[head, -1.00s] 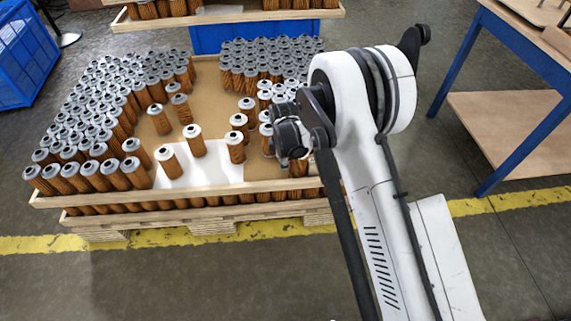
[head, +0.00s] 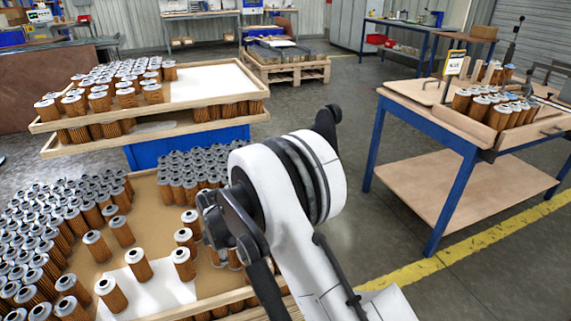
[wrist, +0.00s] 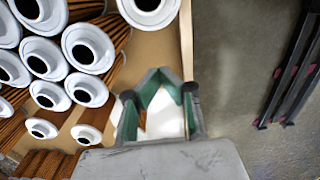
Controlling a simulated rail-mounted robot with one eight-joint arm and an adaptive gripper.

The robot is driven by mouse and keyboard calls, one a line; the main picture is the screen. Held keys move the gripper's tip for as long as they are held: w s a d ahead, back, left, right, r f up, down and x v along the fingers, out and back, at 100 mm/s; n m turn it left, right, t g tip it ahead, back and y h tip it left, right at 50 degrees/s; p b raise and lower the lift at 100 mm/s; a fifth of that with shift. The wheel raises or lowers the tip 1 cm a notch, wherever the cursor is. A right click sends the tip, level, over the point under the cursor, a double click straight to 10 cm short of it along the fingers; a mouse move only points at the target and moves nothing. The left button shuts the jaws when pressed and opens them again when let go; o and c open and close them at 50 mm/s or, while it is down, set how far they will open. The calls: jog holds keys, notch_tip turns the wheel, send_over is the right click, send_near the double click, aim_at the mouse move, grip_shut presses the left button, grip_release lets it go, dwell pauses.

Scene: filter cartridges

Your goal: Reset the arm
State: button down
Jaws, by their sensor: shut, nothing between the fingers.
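In the wrist view my gripper (wrist: 160,92) shows at the bottom middle. Its two green-lined fingers meet at the tips, with nothing between them. It points down over the right edge of a wooden tray of filter cartridges, near the tray wall (wrist: 186,45). White-topped cartridges (wrist: 88,48) stand close on its left. In the head view my white arm rises over the tray's right side and hides part of it. The gripper itself is hidden behind the arm there.
Cartridges (head: 138,264) stand in the near tray, with bare cardboard between groups. A stacked tray (head: 215,82) stands behind on a blue base. A blue-framed table (head: 452,190) with more cartridges (head: 490,108) is at the right. The floor between is clear.

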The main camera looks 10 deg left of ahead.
jog(key=w+d+r+m+t+y, duration=0.15)
jog(key=d+r+m, duration=0.25)
jog(key=d+r, duration=0.65)
jog(key=w+d+r+m+t+h, duration=0.1)
jog(key=w+d+r+m, duration=0.25)
jog(key=d+r, duration=0.7)
jog(key=s+d+r+m+t, duration=0.1)
jog(key=s+d+r+m, duration=0.45)
jog(key=d+r, duration=0.35)
jog(key=s+d+r+m+t, duration=0.1)
jog(key=s+d+r+m, duration=0.4)
jog(key=d, duration=0.6)
jog(key=s+d+m+t, duration=0.3)
jog(key=s+d+m, duration=0.3)
jog(key=s+d, duration=0.7)
notch_tip(320, 180, up, 14)
jog(key=s+p, duration=0.1)
jog(key=p, duration=1.3)
jog(key=shift+a+r+m, duration=0.25)
jog(key=shift+a+m, duration=0.05)
jog(key=shift+a, duration=0.1)
jog(key=shift+s, duration=0.1)
